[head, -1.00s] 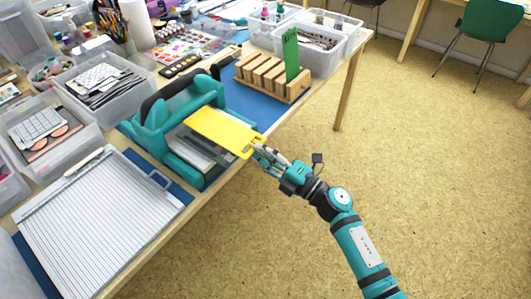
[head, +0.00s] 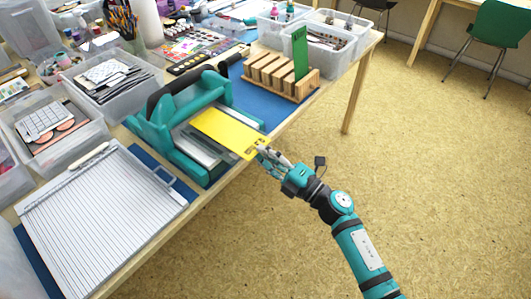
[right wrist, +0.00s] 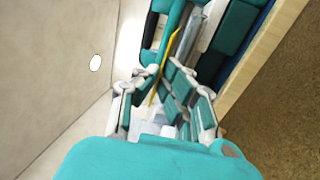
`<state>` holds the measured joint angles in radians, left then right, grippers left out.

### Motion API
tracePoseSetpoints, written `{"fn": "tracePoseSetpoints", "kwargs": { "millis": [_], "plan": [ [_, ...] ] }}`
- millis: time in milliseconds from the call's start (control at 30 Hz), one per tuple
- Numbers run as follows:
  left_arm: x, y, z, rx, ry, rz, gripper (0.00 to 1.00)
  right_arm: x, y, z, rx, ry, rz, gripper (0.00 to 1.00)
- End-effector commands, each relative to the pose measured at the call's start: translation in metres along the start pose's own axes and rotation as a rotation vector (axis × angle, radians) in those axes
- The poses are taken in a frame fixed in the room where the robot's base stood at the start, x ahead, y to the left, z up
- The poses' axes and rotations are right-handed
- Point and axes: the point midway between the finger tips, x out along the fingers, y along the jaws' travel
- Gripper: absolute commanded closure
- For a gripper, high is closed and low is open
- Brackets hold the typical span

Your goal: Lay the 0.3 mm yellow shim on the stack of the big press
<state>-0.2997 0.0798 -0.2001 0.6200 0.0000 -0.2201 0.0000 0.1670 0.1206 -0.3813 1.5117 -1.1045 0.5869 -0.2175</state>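The yellow shim (head: 226,130) is a thin flat plate with small cutouts near its right end. My right gripper (head: 261,151) is shut on that right end. The shim extends left over the bed of the teal big press (head: 160,130), and grey plates of the stack (head: 203,152) show below its left edge. I cannot tell whether the shim touches the stack. In the right wrist view the shim (right wrist: 173,48) shows nearly edge-on, running from between the fingers (right wrist: 150,88) toward the press. My left gripper is not in view.
A wooden rack (head: 282,77) with a green shim (head: 300,52) stands behind the press on the blue mat (head: 262,103). A lined paper trimmer (head: 95,215) lies at front left. Clear bins (head: 110,75) stand at left.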

Motion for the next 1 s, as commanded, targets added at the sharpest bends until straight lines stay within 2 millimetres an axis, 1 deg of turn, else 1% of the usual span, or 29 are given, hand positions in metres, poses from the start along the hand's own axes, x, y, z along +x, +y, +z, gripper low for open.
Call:
{"fn": "tracePoseSetpoints", "kwargs": {
  "millis": [200,533,1000],
  "plan": [
    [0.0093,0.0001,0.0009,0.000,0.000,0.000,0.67,-0.0002,-0.0103,-0.0002,-0.001,0.001,0.000,1.00],
    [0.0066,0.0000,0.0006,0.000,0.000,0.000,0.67,-0.0002,-0.0085,-0.0003,0.000,0.001,0.000,1.00],
    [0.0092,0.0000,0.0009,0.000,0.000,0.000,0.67,-0.0007,-0.0112,-0.0002,0.000,0.000,0.000,1.00]
  ]
}}
